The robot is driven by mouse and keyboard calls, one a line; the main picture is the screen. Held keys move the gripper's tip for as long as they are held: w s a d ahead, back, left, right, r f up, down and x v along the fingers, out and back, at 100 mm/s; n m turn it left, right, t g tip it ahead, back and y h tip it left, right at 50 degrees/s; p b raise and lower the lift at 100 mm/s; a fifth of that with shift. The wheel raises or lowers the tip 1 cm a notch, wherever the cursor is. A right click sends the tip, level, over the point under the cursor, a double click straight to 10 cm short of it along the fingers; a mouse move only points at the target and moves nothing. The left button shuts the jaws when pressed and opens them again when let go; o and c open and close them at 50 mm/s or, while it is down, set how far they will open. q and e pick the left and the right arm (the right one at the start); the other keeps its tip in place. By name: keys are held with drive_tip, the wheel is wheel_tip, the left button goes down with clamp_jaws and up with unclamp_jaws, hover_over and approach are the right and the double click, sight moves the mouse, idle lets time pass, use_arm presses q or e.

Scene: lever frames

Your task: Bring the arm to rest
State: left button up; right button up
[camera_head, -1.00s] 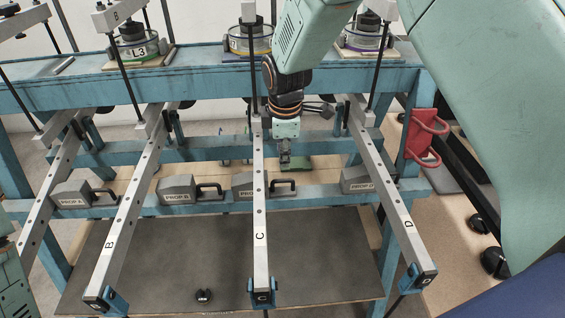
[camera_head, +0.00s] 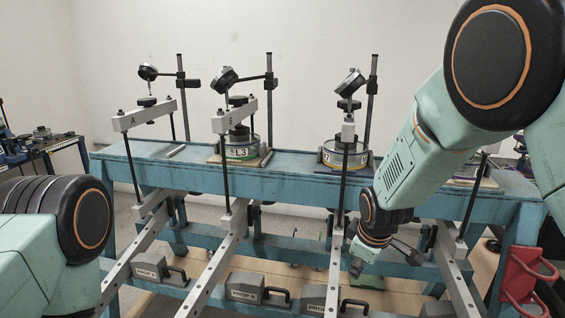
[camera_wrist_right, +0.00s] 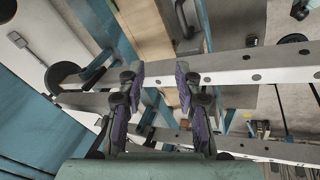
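My right arm comes in from the right in the head view and reaches down in front of the blue frame (camera_head: 285,180). My right gripper (camera_head: 355,268) hangs just to the right of a grey lever beam (camera_head: 335,262), below the frame's top. In the right wrist view the two fingers of the right gripper (camera_wrist_right: 160,92) stand apart with nothing between them. Grey beams pass behind the fingers there; I cannot tell if they touch. My left arm shows only its upper part at the left edge of the head view; its gripper is out of sight.
Thin rods drop to the lever beams. Grey props, including PROP B (camera_head: 245,286), sit low down. A red bracket (camera_head: 525,275) is on the right leg.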

drive_tip(key=s+d+f+m+b, duration=0.3)
drive_tip(key=s+f+m+b, duration=0.4)
drive_tip(key=s+f, duration=1.15)
drive_tip(key=s+f+m+g+b, duration=0.2)
drive_tip(key=s+f, duration=0.5)
drive_tip(key=s, duration=0.4)
drive_tip(key=s+f+m+g+b, duration=0.1)
drive_tip(key=s+f+b, duration=0.3)
drive_tip(key=s+f, duration=0.4)
drive_tip(key=s+g, duration=0.1)
drive_tip(key=s, duration=0.2)
drive_tip(key=shift+d+f+m+g, duration=0.2)
drive_tip(key=shift+d+m+g, duration=0.1)
drive_tip(key=shift+d+m, duration=0.1)
drive_tip(key=shift+s, duration=0.15)
drive_tip(key=shift+s, duration=0.1)
